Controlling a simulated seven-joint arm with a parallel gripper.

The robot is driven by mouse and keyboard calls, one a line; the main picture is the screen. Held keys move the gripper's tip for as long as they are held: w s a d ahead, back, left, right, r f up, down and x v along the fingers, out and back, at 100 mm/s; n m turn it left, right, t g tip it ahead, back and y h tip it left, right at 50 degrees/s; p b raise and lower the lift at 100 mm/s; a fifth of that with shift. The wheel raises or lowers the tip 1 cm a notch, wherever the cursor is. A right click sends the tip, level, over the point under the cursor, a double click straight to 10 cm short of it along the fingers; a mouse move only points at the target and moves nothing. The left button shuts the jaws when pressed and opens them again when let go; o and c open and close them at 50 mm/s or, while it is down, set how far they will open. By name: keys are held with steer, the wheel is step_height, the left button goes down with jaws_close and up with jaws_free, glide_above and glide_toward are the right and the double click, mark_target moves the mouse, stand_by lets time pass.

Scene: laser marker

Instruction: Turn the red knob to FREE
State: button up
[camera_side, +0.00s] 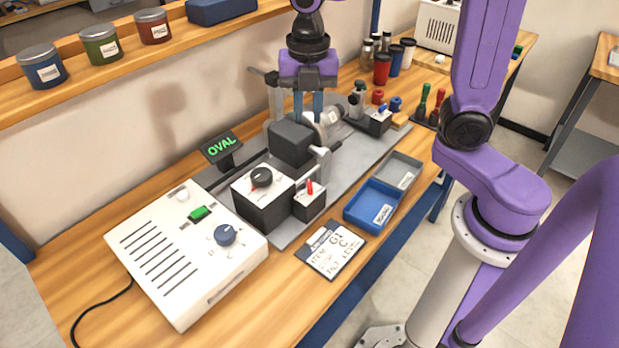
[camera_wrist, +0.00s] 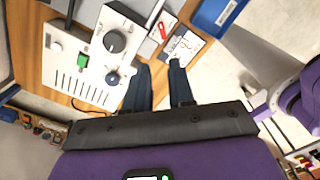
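A small red knob (camera_side: 310,187) stands on a white-topped black block (camera_side: 309,203) at the front of the grey fixture plate. In the wrist view a red, elongated knob (camera_wrist: 162,30) lies slantwise on a white face, and its markings are too small to read. I cannot make out the word FREE. My gripper (camera_side: 309,115) is above the back part of the fixture, behind and apart from the red knob. In the wrist view its two fingers (camera_wrist: 159,66) are spread with an empty gap between them. The fingertips are partly hidden in the side view.
A larger block with a black knob (camera_side: 262,176) stands left of the red one. A white control box (camera_side: 150,250) has a blue knob (camera_side: 225,235). A green OVAL display (camera_side: 222,146) stands behind. A blue tray (camera_side: 376,205) and printed card (camera_side: 331,250) lie near the front edge.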

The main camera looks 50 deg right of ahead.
mark_target(310, 184)
steer(key=shift+n, duration=0.5)
steer(key=f, duration=1.7)
steer(key=shift+s+f, duration=0.25)
steer(key=shift+f, duration=0.1)
jaws_close()
